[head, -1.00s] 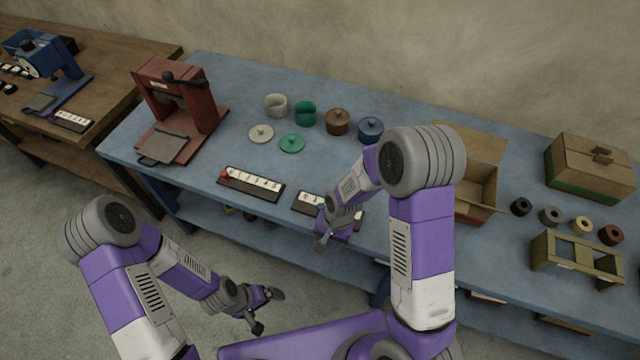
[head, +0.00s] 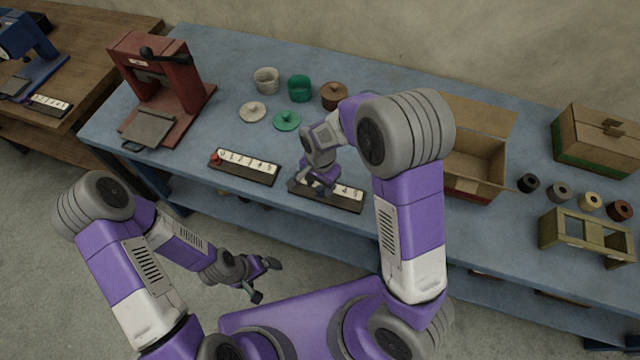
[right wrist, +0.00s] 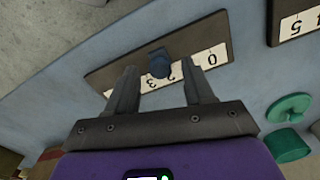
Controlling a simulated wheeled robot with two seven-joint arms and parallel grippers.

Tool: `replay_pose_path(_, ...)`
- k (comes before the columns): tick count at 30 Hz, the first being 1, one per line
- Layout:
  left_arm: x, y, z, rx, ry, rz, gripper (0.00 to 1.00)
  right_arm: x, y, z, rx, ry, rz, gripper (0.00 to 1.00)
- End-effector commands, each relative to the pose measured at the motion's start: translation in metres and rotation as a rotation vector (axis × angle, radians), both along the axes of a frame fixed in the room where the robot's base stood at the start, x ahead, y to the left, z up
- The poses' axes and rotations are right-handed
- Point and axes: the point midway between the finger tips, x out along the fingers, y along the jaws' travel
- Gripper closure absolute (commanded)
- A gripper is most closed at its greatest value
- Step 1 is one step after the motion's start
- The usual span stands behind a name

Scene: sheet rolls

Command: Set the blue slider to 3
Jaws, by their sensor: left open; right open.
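The blue slider's knob (right wrist: 159,63) shows in the right wrist view, on a dark board (right wrist: 106,76) with a white number strip. My right gripper (right wrist: 161,78) is open, with one finger to each side of the knob and no clear contact. In the head view this board (head: 338,199) lies at the table's front edge; my right gripper (head: 318,188) is over its left part and hides the knob. My left gripper (head: 262,281) is open and empty, in front of the table.
A similar board (head: 243,172) with a red knob (head: 214,156) lies to the left. A red press (head: 165,85), lidded pots and loose lids stand behind. An open cardboard box (head: 475,155) stands to the right of my right arm.

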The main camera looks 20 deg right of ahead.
Motion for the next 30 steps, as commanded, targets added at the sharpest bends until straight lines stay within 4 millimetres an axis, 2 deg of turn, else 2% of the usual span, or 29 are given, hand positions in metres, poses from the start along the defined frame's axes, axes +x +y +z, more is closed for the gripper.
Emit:
replay_pose_path(8,0.0001,0.0000,-0.0002,0.000,0.000,0.000,0.00,-0.0002,-0.0001,-0.0021,0.000,0.000,0.000,0.48)
replay_pose_path(18,0.0001,0.0000,-0.0002,0.000,0.000,0.000,0.00,-0.0002,-0.0001,-0.0020,0.001,0.001,0.000,0.98)
replay_pose_path(19,0.0001,0.0000,-0.0002,0.000,0.000,0.000,0.00,-0.0002,-0.0001,-0.0020,0.000,0.000,0.000,1.00)
replay_pose_path(30,0.0001,0.0000,0.0008,0.000,0.000,0.000,0.00,-0.0027,0.0007,-0.0017,0.000,0.001,0.020,1.00)
